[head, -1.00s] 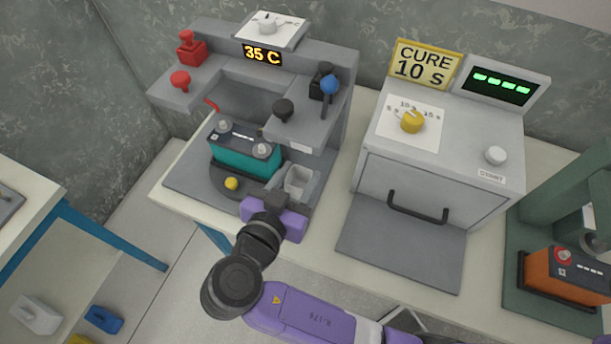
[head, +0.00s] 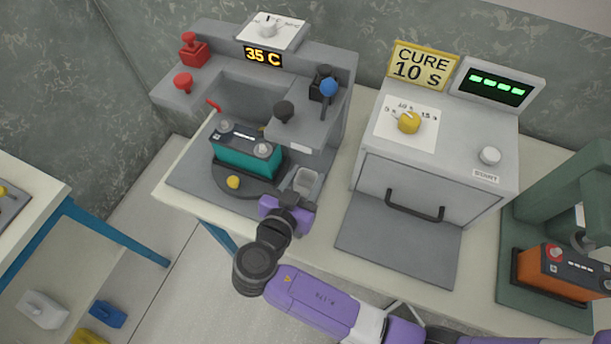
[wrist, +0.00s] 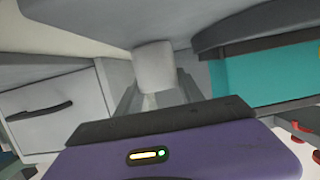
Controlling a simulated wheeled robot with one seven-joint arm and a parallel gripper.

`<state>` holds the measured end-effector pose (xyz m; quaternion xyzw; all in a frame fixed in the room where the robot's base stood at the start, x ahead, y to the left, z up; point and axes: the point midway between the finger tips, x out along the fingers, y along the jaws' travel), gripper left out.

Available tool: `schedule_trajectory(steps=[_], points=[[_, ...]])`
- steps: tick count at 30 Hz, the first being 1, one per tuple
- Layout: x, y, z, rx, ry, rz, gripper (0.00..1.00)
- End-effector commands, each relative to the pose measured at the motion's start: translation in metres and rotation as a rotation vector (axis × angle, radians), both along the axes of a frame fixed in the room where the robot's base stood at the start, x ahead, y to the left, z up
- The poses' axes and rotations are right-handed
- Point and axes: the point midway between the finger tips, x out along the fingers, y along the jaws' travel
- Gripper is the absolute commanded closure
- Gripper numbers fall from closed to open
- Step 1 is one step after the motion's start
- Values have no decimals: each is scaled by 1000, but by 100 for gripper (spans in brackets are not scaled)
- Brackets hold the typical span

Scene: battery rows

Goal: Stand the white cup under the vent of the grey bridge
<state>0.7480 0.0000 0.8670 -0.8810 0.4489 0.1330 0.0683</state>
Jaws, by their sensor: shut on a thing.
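The white cup (head: 308,179) is held in my gripper (head: 305,188), just in front of the right-hand overhanging arm of the grey bridge (head: 344,80). In the wrist view, the cup (wrist: 155,68) is upright between the fingers, and its top meets the edge of the grey overhang (wrist: 110,18) in the picture. The vent itself is not visible; the underside is hidden in the head view. I cannot tell whether the cup's base touches the grey plate below.
A teal battery (head: 245,152) sits on a dark round turntable left of the cup, with a yellow knob (head: 233,182) in front. The curing oven (head: 425,180) stands to the right, with a grey plate before it. An orange battery (head: 560,272) is at far right.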

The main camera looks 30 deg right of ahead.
Motion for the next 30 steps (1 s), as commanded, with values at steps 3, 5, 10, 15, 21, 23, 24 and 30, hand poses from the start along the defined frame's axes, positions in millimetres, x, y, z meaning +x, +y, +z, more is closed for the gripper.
schedule_trajectory(steps=[3,5,10,15,21,23,24,30], points=[[0,0,-1,0,0,0,100],[0,0,-3,0,0,0,100],[0,0,-2,0,0,0,33],[0,0,-2,0,0,0,33],[0,0,3,0,0,0,33],[-3,6,1,1,-1,3,33],[-6,11,3,1,-1,3,33],[-29,42,13,1,-2,4,33]])
